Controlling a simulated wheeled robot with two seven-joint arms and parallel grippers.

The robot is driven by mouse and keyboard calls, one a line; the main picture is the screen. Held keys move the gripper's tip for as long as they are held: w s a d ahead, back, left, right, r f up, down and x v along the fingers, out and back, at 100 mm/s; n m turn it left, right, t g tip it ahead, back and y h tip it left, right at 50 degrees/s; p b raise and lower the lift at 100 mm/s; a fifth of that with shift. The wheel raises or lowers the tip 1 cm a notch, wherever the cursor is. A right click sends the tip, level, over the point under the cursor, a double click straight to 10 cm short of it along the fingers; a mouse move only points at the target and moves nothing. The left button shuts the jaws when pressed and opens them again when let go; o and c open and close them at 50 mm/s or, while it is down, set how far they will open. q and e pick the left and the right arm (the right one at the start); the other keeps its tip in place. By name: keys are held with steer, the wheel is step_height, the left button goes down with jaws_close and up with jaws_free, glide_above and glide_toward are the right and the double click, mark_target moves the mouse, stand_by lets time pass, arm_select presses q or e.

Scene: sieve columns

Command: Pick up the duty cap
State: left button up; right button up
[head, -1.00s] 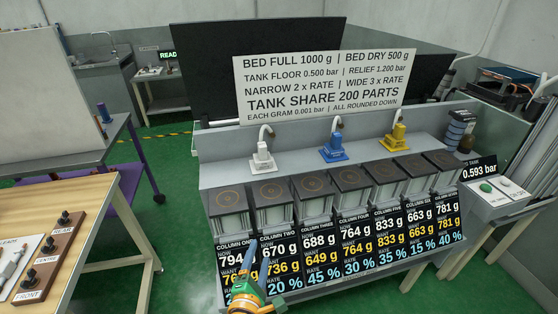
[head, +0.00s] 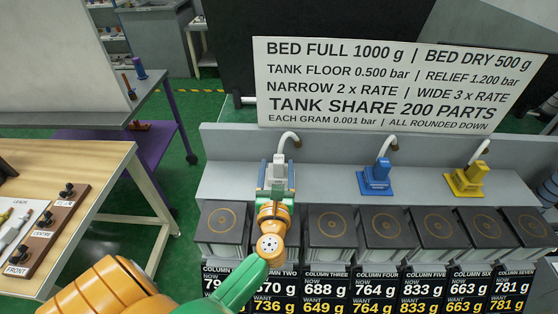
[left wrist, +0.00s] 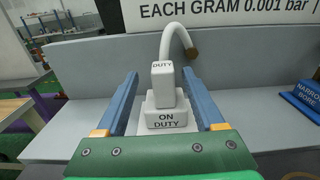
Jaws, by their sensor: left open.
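The duty cap is a white block marked DUTY (left wrist: 162,84), on a wider white base marked ON DUTY (left wrist: 166,116), with a curved white hose rising behind it. In the head view the cap (head: 279,158) stands upright on the shelf at the left of the blue cap, its lower part hidden by my gripper. My left gripper (head: 276,180) is open. In the left wrist view its two blue fingers (left wrist: 164,97) lie on either side of the cap, with gaps showing on both sides. My right gripper is in neither view.
The blue cap (head: 376,176) and the yellow cap (head: 467,180) stand farther right on the grey shelf (head: 325,184). Black-topped columns (head: 328,227) line the front, above their number panels. A wooden table (head: 88,166) with switches is at the left.

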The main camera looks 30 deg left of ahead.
mark_target(279, 156)
arm_select(q)
steer(key=x, duration=0.3)
steer(key=p+x, duration=0.1)
steer(key=x, duration=0.2)
steer(key=shift+w+d+r, duration=0.1)
steer(key=shift+d+r, duration=0.05)
steer(key=shift+d, duration=0.1)
steer(key=shift+w+a, duration=0.15)
steer(key=shift+a, duration=0.05)
steer(key=shift+d, duration=0.15)
jaws_close()
steer(key=shift+r, duration=0.1)
stand_by(0.5)
